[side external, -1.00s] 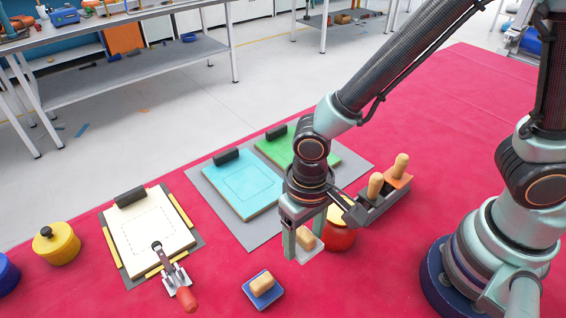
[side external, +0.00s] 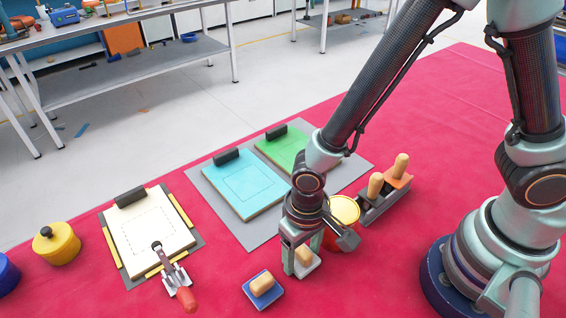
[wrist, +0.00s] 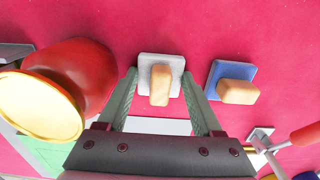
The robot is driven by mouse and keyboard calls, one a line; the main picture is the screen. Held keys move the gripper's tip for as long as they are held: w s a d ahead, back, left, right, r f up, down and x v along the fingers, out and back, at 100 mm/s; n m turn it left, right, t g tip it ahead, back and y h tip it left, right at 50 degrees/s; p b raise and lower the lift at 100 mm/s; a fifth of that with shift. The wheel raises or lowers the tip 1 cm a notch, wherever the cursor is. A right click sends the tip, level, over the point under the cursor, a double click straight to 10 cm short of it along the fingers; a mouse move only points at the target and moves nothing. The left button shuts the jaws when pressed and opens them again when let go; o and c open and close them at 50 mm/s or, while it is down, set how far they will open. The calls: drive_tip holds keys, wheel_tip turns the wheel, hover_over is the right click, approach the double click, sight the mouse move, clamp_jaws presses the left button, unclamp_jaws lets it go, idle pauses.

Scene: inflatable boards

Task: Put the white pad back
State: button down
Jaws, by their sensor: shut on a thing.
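The white pad (side external: 309,264), a pale square with a wooden grip on top, is between the fingers of my gripper (side external: 301,262). It also shows in the wrist view (wrist: 147,68), with the wooden grip standing up between the fingertips (wrist: 162,86). My gripper is shut on the pad. The side view does not clearly show whether the pad's underside touches the red mat. A blue pad (side external: 250,292) with a similar wooden grip lies on the mat just left of my gripper.
A red pot with a yellow top (side external: 343,208) stands close behind my gripper. A grey rack (side external: 376,212) holding wooden-handled tools is beyond it. Cyan (side external: 235,188) and green (side external: 297,152) boards lie behind. A cream board (side external: 150,230) with a red-handled tool (side external: 181,285) is left.

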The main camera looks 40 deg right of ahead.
sight(302, 251)
drive_tip(key=shift+c, duration=1.6)
unclamp_jaws()
wheel_tip(302, 251, up, 12)
drive_tip(key=f, duration=0.1)
drive_tip(key=w+d+r+t, duration=0.2)
drive_tip(key=d+r, duration=0.5)
drive_tip(key=d, duration=0.3)
drive_tip(key=w+d+r+t, duration=0.2)
drive_tip(key=d+r+t, duration=0.1)
drive_tip(key=d+r, duration=0.4)
drive_tip(key=d, duration=0.3)
drive_tip(key=shift+w+d+t, duration=0.15)
drive_tip(key=shift+w+t, duration=0.1)
drive_tip(key=shift+t, duration=0.05)
